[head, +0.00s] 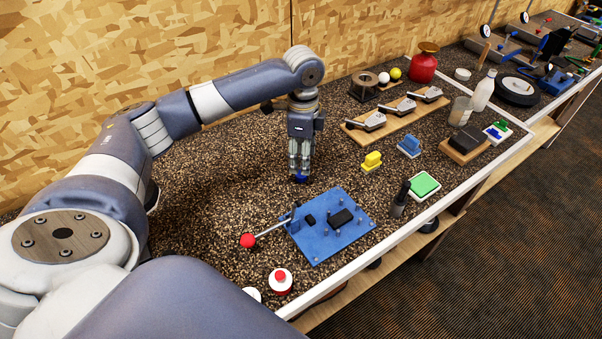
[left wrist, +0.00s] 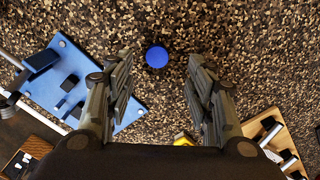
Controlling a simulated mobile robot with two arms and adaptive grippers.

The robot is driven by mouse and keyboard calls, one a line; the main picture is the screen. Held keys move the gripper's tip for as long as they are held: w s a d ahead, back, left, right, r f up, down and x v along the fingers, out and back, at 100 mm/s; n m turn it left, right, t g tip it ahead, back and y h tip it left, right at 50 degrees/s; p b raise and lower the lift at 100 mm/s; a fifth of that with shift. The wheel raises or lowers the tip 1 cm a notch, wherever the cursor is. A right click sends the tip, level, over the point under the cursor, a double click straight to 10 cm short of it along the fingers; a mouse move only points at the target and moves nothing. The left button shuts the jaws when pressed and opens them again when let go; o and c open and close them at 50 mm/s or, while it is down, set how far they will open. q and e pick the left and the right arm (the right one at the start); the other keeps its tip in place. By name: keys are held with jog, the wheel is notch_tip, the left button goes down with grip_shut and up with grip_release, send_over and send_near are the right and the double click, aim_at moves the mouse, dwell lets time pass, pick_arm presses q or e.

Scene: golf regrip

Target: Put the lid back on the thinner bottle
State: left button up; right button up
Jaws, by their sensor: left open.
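A round blue lid (head: 301,179) lies on the speckled bench top, directly below my left gripper (head: 300,168). In the left wrist view the blue lid (left wrist: 157,56) shows between the two fingertips, with a gap on both sides. The left gripper is open, empty and pointing down. A pale, narrow-necked bottle (head: 483,92), which looks like the thinner bottle, stands upright at the back right. No blue lid shows on its neck. My right gripper is not in view.
A blue plate (head: 345,238) with a red-knobbed lever (head: 248,240) lies in front of the gripper. A yellow block (head: 371,161) and a wooden board with metal clubheads (head: 350,130) are to its right. A beige cup (head: 460,111) stands beside the bottle.

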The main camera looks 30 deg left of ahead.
aim_at(301, 176)
pick_arm(q)
jog(key=shift+f+p, duration=0.3)
jog(key=shift+f, duration=0.05)
jog(key=f, duration=0.1)
jog(key=f+p, duration=0.1)
jog(key=f, duration=0.1)
jog(key=shift+s+f, duration=0.25)
jog(key=shift+f, duration=0.5)
jog(key=c, duration=0.7)
jog(key=shift+c, duration=0.5)
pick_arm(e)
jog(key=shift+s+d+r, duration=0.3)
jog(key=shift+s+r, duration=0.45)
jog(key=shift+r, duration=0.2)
